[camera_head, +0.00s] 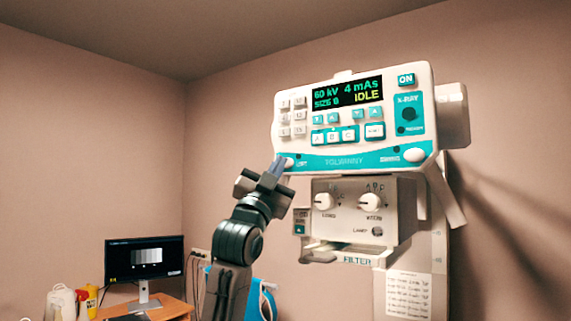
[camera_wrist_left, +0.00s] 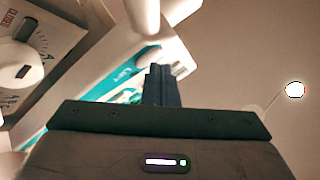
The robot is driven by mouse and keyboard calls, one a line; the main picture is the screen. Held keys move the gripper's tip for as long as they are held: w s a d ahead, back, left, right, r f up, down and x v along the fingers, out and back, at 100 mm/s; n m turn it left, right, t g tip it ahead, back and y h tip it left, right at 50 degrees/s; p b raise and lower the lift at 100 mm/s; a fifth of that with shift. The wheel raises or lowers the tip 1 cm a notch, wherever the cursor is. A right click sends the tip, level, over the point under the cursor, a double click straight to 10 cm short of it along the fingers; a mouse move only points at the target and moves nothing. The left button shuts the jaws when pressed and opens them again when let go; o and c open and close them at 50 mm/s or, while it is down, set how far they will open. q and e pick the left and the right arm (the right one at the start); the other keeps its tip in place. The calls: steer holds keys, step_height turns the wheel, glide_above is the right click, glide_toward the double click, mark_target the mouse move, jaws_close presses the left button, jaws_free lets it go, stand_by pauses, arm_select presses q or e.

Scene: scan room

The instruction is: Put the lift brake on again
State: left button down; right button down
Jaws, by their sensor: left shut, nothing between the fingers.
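The X-ray control panel (camera_head: 355,118) is a white and teal box on the column, with a lit display reading 60 kV, 4 mAs and IDLE. A white knob (camera_head: 288,162) sits at its lower left corner beside a small label that appears to read LIFT; that label (camera_wrist_left: 127,76) also shows in the left wrist view. My left gripper (camera_head: 275,165) is shut and empty, its tips right at this corner and partly covering the knob's surroundings. In the wrist view the shut fingers (camera_wrist_left: 163,85) overlap the panel edge; I cannot tell whether they touch the knob.
A second white knob (camera_head: 415,155) sits at the panel's lower right. Below hangs the collimator box (camera_head: 360,205) with two dials and a filter tray (camera_head: 345,259). A desk with a monitor (camera_head: 145,258) stands at the lower left. Bare wall lies left of the panel.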

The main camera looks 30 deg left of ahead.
arm_select(q)
steer(key=shift+s, duration=0.65)
steer(key=s, duration=0.1)
steer(key=s+b, duration=0.1)
steer(key=s, duration=0.3)
steer(key=shift+a, duration=0.25)
steer(key=shift+w+f, duration=0.1)
steer(key=shift+f, duration=0.05)
stand_by(0.4)
